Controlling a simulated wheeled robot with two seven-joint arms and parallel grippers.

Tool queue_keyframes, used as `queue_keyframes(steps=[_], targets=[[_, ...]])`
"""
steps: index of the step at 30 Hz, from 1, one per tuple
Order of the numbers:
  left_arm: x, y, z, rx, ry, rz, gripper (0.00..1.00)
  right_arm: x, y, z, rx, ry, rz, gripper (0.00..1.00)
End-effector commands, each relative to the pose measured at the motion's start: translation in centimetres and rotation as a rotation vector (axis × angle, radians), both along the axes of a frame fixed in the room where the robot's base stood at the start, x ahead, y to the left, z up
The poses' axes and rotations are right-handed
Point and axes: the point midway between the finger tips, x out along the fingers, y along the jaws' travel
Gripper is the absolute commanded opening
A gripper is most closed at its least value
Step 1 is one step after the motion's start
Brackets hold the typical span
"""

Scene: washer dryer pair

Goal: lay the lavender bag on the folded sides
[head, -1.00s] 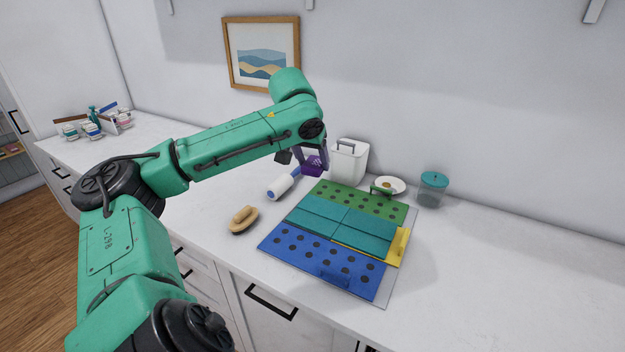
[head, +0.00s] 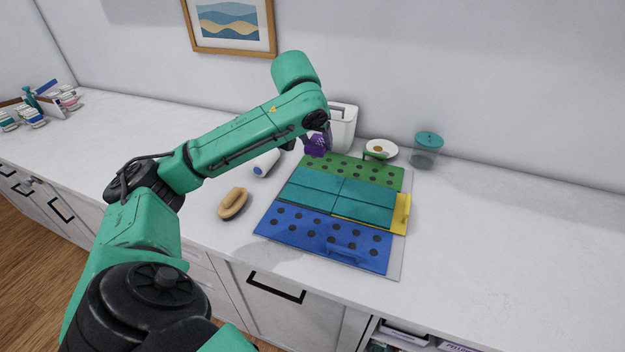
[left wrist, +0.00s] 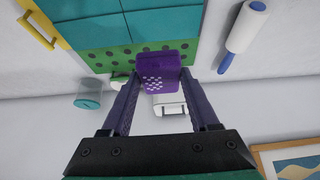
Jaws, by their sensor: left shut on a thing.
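The lavender bag (head: 314,147) is a small purple pouch with a pale checked patch. My left gripper (head: 320,136) is shut on it and holds it by the back edge of the green panel; whether it touches anything below is unclear. In the left wrist view the bag (left wrist: 158,73) sits between the two fingertips (left wrist: 160,84), over the dotted green panel. The folded sides (head: 342,198) are teal pieces lying flat across the middle of the folding board, with nothing on top. My right gripper is not in view.
The board has a green panel (head: 378,174) behind, a blue panel (head: 310,238) in front and a yellow handle (head: 403,212) at right. A brush (head: 233,203), a lint roller (head: 264,163), a white bin (head: 342,128), a dish (head: 381,149) and a lidded jar (head: 426,152) stand around it.

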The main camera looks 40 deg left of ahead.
Motion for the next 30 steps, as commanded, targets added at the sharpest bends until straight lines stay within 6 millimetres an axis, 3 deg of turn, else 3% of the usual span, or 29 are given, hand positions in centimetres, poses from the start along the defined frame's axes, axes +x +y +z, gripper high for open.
queue_keyframes(steps=[1,6,15,27,28,30], targets=[[-0.2,0.1,-2.1,0.003,0.010,0.001,0.09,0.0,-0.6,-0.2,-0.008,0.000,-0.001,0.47],[-0.1,0.1,-6.9,0.001,0.006,0.002,0.09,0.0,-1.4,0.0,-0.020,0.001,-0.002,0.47],[-0.1,0.1,-12.0,-0.001,0.002,0.001,0.09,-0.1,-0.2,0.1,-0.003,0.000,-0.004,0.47],[0.0,0.1,-13.0,-0.001,-0.001,0.002,0.09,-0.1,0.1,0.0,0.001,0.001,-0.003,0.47],[0.0,0.1,-13.0,-0.001,-0.001,0.002,0.69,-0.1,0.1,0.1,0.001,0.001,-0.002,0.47],[0.0,0.1,-13.0,-0.001,-0.001,0.002,0.91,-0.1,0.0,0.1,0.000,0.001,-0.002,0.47]])
